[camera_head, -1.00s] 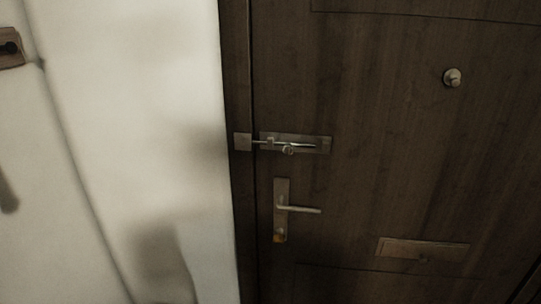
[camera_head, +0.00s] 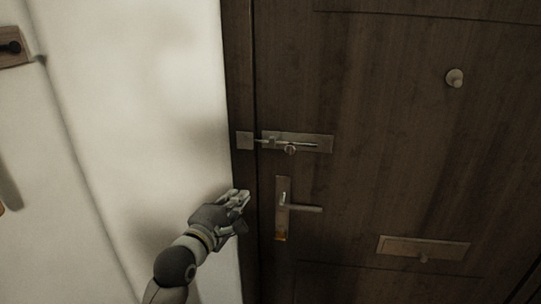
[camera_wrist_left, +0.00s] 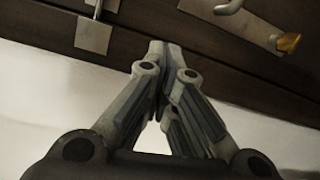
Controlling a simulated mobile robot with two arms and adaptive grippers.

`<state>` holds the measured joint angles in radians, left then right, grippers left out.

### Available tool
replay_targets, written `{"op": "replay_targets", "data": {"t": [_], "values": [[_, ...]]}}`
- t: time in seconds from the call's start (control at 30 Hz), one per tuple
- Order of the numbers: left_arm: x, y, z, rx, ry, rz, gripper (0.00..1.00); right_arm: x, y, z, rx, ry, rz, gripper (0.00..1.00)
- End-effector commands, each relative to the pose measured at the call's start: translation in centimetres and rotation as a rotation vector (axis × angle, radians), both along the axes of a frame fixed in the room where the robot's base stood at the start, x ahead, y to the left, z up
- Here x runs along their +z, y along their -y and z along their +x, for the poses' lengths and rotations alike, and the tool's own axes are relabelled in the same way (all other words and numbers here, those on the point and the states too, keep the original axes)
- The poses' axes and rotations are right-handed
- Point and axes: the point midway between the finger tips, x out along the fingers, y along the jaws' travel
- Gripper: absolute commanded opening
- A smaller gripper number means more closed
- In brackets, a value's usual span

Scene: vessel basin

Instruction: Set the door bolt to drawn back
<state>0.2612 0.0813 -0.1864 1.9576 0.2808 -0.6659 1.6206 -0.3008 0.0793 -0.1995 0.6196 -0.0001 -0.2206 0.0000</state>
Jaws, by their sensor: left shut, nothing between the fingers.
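The door bolt (camera_head: 297,143) is a metal slide bolt with a small knob, mounted on the dark wooden door. Its rod spans the gap to the keeper plate (camera_head: 244,140) on the door frame at the left. The keeper plate also shows in the left wrist view (camera_wrist_left: 93,35). My left gripper (camera_head: 243,194) is in front of the door frame, below the keeper and left of the door handle, apart from the bolt. In the left wrist view its fingers (camera_wrist_left: 158,48) are shut together with nothing between them. My right gripper is not in view.
The lever handle (camera_head: 300,208) is below the bolt, with an orange-tinted part (camera_head: 280,238) under it. A mail flap (camera_head: 424,248) and a round knob (camera_head: 454,78) are further right on the door. A pale wall (camera_head: 140,110) stands at the left.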

Motion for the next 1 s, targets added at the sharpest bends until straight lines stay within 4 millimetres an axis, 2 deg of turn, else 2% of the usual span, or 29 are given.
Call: {"op": "replay_targets", "data": {"t": [0.03, 0.1, 0.2, 0.67, 0.83, 1.0], "values": [[2.2, 0.2, -0.4, -0.008, 0.024, -0.040, 0.00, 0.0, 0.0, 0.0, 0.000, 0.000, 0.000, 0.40], [4.1, 0.4, -0.9, -0.017, 0.042, -0.084, 0.00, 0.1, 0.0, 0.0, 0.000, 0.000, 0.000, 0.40], [5.7, 0.5, -1.4, -0.026, 0.056, -0.120, 0.00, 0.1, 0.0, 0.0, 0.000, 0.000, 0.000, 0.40], [6.2, 0.6, -1.2, -0.029, 0.059, -0.131, 0.00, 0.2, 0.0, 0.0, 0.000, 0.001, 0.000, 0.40], [6.4, 1.2, 0.2, -0.029, 0.059, -0.129, 0.00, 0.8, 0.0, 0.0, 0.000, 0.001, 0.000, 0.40], [6.7, 2.1, 2.7, -0.029, 0.059, -0.130, 0.00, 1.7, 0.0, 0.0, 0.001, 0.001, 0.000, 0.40]]}}
